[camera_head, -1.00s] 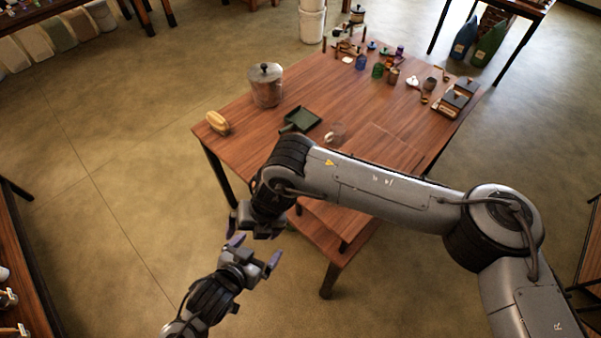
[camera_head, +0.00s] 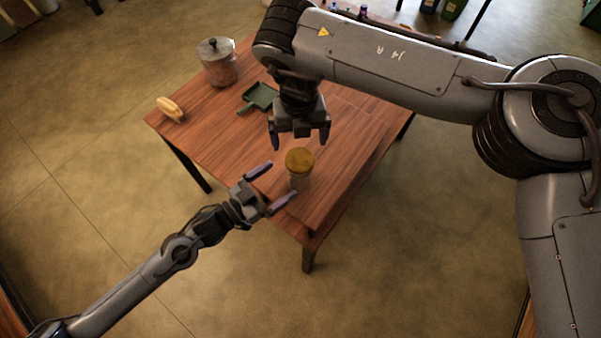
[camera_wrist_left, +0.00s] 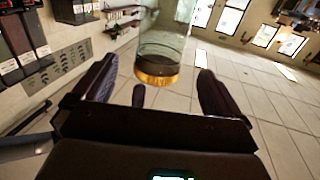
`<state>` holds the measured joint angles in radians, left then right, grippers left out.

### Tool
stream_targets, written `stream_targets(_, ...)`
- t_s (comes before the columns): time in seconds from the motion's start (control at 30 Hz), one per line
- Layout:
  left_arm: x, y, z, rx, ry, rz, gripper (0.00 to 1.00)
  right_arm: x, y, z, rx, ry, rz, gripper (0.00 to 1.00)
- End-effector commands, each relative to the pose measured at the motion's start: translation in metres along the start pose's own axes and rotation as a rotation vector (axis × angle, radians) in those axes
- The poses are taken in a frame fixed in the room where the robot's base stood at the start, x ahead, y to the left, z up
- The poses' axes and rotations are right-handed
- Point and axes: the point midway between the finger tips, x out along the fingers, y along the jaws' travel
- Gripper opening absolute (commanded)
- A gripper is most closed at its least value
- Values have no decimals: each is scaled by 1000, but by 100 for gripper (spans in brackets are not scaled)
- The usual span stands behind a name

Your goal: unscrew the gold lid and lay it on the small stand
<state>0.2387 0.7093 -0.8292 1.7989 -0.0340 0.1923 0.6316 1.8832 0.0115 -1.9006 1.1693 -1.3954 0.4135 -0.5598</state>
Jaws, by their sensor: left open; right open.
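A clear jar (camera_head: 299,182) with a gold lid (camera_head: 299,159) stands near the front edge of the wooden table in the head view. In the left wrist view the jar (camera_wrist_left: 165,38) appears inverted, its gold lid (camera_wrist_left: 157,74) lying beyond and between the fingers. My left gripper (camera_head: 270,187) is open, just left of the jar, its fingers pointing toward it. My right gripper (camera_head: 299,138) is open and empty, fingers pointing down, just behind and above the lid. I cannot clearly pick out the small stand.
My right forearm covers the far part of the table. Open floor lies left of the table.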

Motion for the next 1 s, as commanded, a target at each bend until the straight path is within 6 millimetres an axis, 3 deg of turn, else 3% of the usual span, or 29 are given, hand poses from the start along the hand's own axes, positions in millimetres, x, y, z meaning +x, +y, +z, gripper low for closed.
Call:
stream_targets(0.2, 36, 0, 0, 0, 2, 0, 100, 0, 0, 0, 0, 0, 0, 98)
stream_targets(0.5, 70, 0, 0, 1, 1, -1, 100, 0, 0, 0, -1, 0, 1, 98)
stream_targets(0.97, 78, 0, 0, 0, -1, -1, 100, 0, 0, 0, -1, 0, 1, 98)
stream_targets(1.0, 78, 0, 0, 0, -1, -1, 95, 0, 0, 0, -1, 0, 1, 98)
